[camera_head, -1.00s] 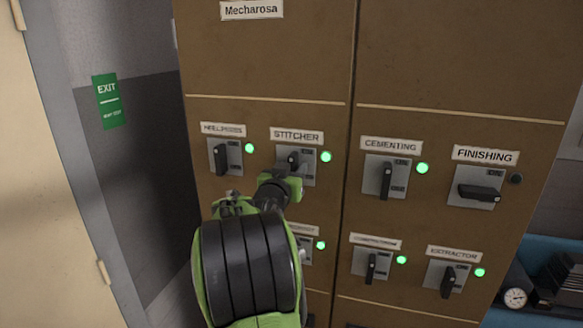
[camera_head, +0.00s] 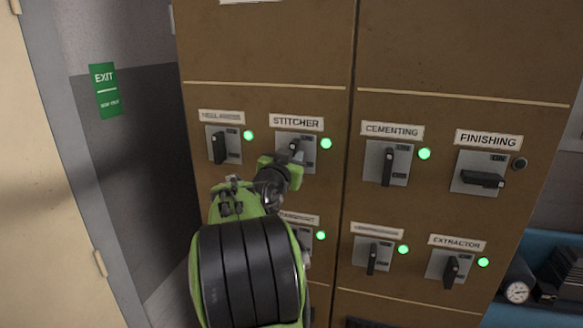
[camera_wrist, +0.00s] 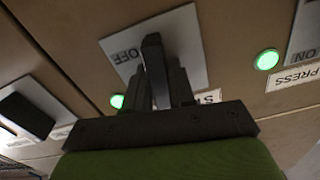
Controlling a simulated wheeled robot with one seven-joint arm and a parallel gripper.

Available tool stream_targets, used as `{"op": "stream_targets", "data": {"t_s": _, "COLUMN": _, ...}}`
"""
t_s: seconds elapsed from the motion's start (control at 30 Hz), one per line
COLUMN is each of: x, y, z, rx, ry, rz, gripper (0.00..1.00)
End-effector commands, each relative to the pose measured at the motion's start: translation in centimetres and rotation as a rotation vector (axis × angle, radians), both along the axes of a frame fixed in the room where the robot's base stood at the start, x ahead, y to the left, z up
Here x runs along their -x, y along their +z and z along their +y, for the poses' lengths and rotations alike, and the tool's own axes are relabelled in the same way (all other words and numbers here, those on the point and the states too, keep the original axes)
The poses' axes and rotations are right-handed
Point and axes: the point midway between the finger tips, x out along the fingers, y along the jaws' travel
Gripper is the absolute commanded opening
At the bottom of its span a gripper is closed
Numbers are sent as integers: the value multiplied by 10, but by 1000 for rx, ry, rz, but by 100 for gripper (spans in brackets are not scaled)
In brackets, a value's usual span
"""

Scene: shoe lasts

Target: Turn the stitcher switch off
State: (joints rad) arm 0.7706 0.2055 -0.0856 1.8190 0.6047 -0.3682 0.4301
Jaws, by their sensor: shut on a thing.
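The stitcher switch (camera_head: 295,146) is a black rotary handle on a grey plate, under the STITCHER label (camera_head: 296,122). Its handle top shows above my gripper (camera_head: 285,160) and leans slightly right in the head view. The green lamp (camera_head: 326,143) beside it is lit. In the wrist view, the handle (camera_wrist: 153,55) stands between the fingers of my gripper (camera_wrist: 160,90), which is shut on it. The plate (camera_wrist: 180,40) there shows OFF upside down. My gripper hides the lower part of the handle and plate in the head view.
Neighbouring switches are heel presses (camera_head: 219,147), cementing (camera_head: 389,167) and finishing (camera_head: 482,180). Finishing's handle lies sideways and its lamp (camera_head: 519,164) is dark. A lower row includes the extractor switch (camera_head: 451,271). My arm covers part of the lower left panel.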

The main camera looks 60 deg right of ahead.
Motion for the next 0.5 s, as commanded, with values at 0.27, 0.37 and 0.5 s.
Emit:
{"op": "stream_targets", "data": {"t_s": 0.27, "x": 0, "y": -6, "z": 0, "rx": -29, "ry": 2, "rz": -254, "gripper": 0}}
{"op": "stream_targets", "data": {"t_s": 0.37, "x": 1, "y": -6, "z": 0, "rx": -46, "ry": 1, "rz": -347, "gripper": 0}}
{"op": "stream_targets", "data": {"t_s": 0.5, "x": 0, "y": -6, "z": 0, "rx": -69, "ry": 2, "rz": -477, "gripper": 0}}
